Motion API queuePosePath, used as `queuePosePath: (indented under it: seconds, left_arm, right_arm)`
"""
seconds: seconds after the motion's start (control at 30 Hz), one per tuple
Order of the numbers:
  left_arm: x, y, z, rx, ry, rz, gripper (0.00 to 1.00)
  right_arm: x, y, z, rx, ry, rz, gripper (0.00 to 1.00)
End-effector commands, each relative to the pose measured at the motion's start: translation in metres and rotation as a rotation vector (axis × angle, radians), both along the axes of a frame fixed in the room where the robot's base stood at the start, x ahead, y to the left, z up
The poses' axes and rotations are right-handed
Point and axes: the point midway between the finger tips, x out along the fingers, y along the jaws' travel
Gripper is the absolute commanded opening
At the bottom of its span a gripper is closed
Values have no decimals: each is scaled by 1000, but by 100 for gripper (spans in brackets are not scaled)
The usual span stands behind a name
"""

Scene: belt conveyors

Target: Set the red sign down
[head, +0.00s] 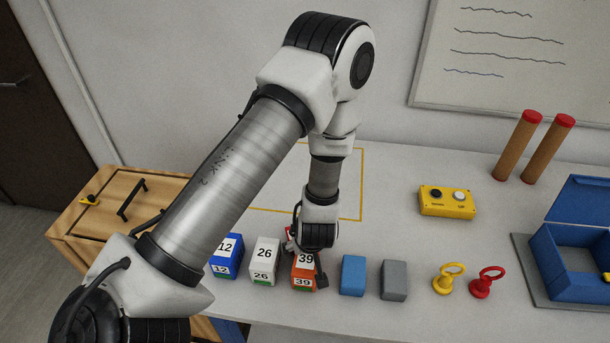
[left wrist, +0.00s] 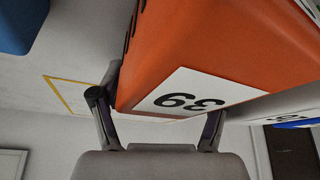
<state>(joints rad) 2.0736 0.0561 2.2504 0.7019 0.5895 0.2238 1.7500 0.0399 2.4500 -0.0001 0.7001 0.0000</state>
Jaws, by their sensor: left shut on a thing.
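The red sign shows as an orange-red block marked 39 (head: 303,270), at the right end of a row of numbered blocks in the head view. It fills much of the left wrist view (left wrist: 200,50), its white label toward the camera. My left gripper (head: 308,249) comes down on it from above and is shut on it, a finger on either side. The block looks upright and near the tabletop; I cannot tell whether its base touches. My right gripper is not in view.
White block 26 (head: 264,262) and blue block 12 (head: 227,256) stand to the left. A plain blue block (head: 353,275) and a grey block (head: 394,280) stand to the right. A yellow outline (head: 361,190) marks the table behind. A yellow button box (head: 447,202) sits further right.

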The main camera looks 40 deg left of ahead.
Motion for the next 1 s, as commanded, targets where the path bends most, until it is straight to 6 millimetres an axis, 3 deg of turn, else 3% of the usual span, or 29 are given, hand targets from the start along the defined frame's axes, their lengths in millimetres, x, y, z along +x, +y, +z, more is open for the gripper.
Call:
queuePosePath:
  seconds: [0.27, 0.3, 0.73, 0.87, 1.0]
  left_arm:
    - [0, 0, -4, 0, 0, -1, 40]
    - [0, 0, -3, 0, 0, 0, 85]
    - [0, -2, 6, 1, -2, -2, 85]
    - [-6, -11, 28, 2, -4, -4, 85]
    - [-15, -23, 64, 5, -6, -5, 85]
  right_arm:
    - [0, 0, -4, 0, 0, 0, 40]
    - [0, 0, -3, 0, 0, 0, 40]
    - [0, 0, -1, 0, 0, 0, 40]
    - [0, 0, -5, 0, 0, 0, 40]
    - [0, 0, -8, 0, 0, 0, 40]
